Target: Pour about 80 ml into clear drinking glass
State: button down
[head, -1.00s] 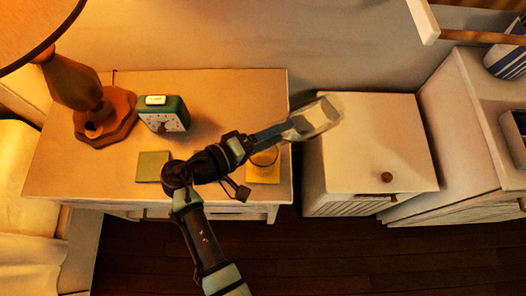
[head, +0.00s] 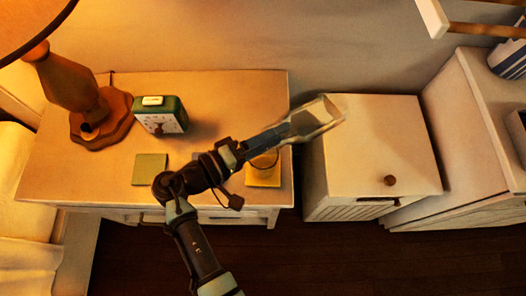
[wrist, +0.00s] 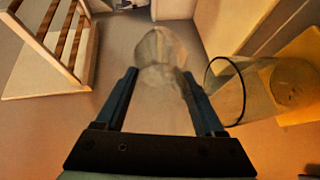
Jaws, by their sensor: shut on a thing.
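My gripper (head: 285,131) is shut on a clear, see-through vessel (head: 320,117) above the right end of the nightstand. In the wrist view the vessel (wrist: 160,60) lies between the fingers (wrist: 160,105) and points away from the palm. How far it is tilted, and whether it holds liquid, I cannot tell. The clear drinking glass (head: 265,162) stands on a yellow coaster (head: 262,181), partly hidden below my gripper. In the wrist view the glass (wrist: 250,92) shows a dark rim, right of the fingers and apart from the vessel. No stream of liquid is visible.
The nightstand (head: 75,172) also holds a lamp (head: 88,118), a green clock (head: 163,115) and an olive square coaster (head: 150,169). A white cabinet (head: 370,150) with a bare top stands to the right, past a narrow gap. A wooden-railed frame (head: 470,20) is at upper right.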

aim_at(305, 122)
jog(key=shift+w+d+r, duration=0.2)
jog(key=shift+w, duration=0.1)
jog(key=shift+w+d, duration=0.3)
jog(key=shift+d, duration=0.05)
jog(key=shift+w+d, duration=0.15)
jog(key=shift+d, duration=0.15)
jog(key=shift+d+t+b, duration=0.2)
jog(key=shift+t+b, duration=0.15)
jog(key=shift+t, duration=0.05)
dwell(0.9)
